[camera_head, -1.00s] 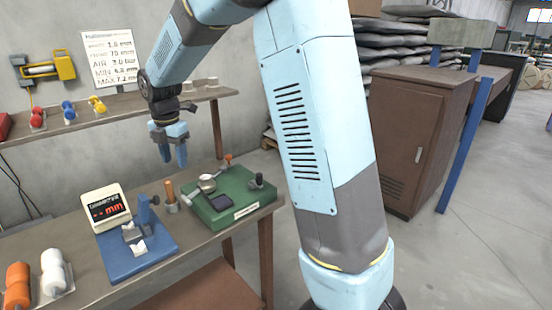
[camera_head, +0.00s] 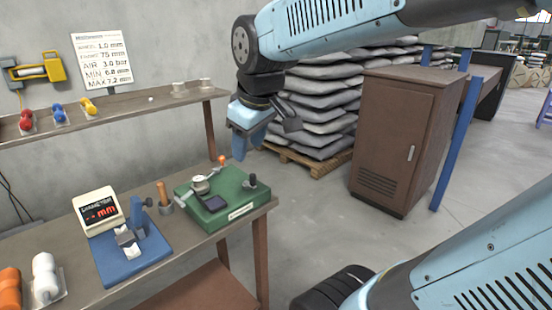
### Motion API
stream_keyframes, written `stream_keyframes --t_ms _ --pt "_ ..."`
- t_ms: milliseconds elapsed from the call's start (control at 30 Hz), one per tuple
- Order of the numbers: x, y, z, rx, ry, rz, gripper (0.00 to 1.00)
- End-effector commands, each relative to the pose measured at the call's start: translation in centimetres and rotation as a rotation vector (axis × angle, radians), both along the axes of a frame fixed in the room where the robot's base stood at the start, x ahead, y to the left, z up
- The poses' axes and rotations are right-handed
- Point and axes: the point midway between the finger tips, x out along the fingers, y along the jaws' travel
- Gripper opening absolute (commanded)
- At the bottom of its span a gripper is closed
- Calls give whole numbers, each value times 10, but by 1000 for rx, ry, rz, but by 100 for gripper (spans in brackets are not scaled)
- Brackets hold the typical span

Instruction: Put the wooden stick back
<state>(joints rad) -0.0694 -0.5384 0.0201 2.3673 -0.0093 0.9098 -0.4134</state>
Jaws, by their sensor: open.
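A short wooden stick (camera_head: 162,190) stands nearly upright in a small grey holder (camera_head: 167,207) on the workbench, between the blue gauge stand and the green device. My gripper (camera_head: 245,147) has blue fingers pointing down. It is raised above and to the right of the green device, well apart from the stick. Nothing shows between the fingers, which partly overlap from this angle; it is open.
The blue gauge stand (camera_head: 140,258) with a red-digit display (camera_head: 99,211) and the green device (camera_head: 232,205) sit on the workbench (camera_head: 190,247). White and orange spools lie at its left. A shelf (camera_head: 130,112) runs behind. A brown cabinet (camera_head: 390,150) and stacked sacks stand right.

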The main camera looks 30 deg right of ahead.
Motion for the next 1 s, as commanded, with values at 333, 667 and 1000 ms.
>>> stream_keyframes --t_ms 333,667,1000 --pt "-62 -18 -11 181 -76 -417 49" --pt "-68 -27 -13 204 -83 -464 49" --pt "-68 -26 -13 203 -83 -462 49"
